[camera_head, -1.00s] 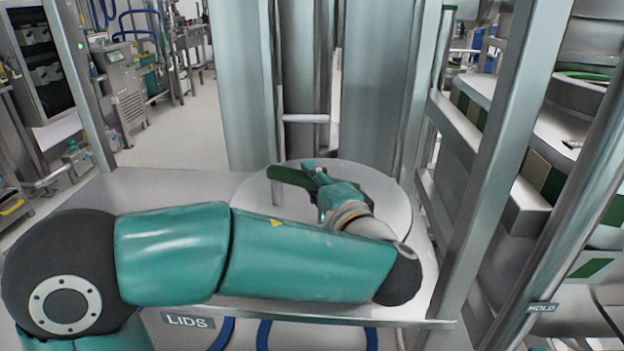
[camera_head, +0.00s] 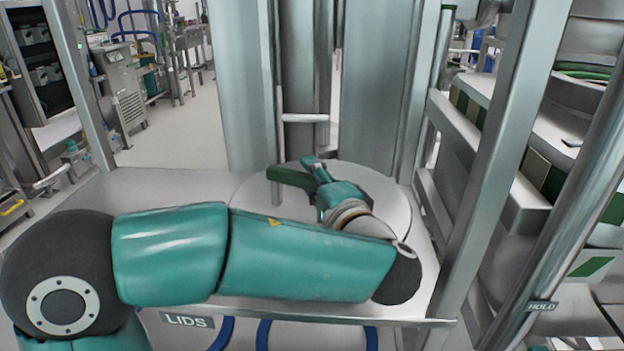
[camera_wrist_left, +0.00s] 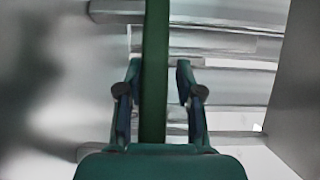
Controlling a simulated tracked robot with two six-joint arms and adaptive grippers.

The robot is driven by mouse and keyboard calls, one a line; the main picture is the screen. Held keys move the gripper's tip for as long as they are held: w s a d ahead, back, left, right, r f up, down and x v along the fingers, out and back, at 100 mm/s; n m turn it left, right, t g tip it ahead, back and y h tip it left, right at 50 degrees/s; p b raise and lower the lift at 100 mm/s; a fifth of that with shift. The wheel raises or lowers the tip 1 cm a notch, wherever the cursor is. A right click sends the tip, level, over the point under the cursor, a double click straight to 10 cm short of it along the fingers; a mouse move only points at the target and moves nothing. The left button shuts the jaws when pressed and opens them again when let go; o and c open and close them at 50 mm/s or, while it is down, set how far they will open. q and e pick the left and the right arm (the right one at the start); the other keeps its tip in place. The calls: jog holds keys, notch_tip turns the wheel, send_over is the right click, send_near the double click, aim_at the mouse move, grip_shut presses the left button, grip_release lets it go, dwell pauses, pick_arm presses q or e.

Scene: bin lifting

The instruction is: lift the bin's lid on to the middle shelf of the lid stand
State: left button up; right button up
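The round grey lid (camera_head: 250,200) lies flat on the shelf of the lid stand (camera_head: 150,190), whose front edge carries a LIDS label. Its dark green bar handle (camera_head: 290,179) stands up near its middle. My left gripper (camera_head: 313,172) is at the right end of this handle. In the left wrist view the handle (camera_wrist_left: 156,70) runs between the two open fingers (camera_wrist_left: 158,75), with a visible gap on the right side and a narrower one on the left. My forearm hides the front of the lid. The right gripper is not in view. The bin cannot be made out.
A steel upright (camera_head: 500,150) stands right of the lid, and another post (camera_head: 75,80) is at the left. A thin vertical post (camera_head: 275,100) with a short crossbar (camera_head: 305,118) rises behind the lid. A HOLD-labelled post (camera_head: 575,200) is at the far right.

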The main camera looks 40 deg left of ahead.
pick_arm(q)
jog(key=shift+o, duration=1.3)
jog(key=shift+f, duration=0.25)
jog(key=v, duration=1.2)
jog(key=shift+r, duration=0.15)
jog(key=shift+r, duration=0.15)
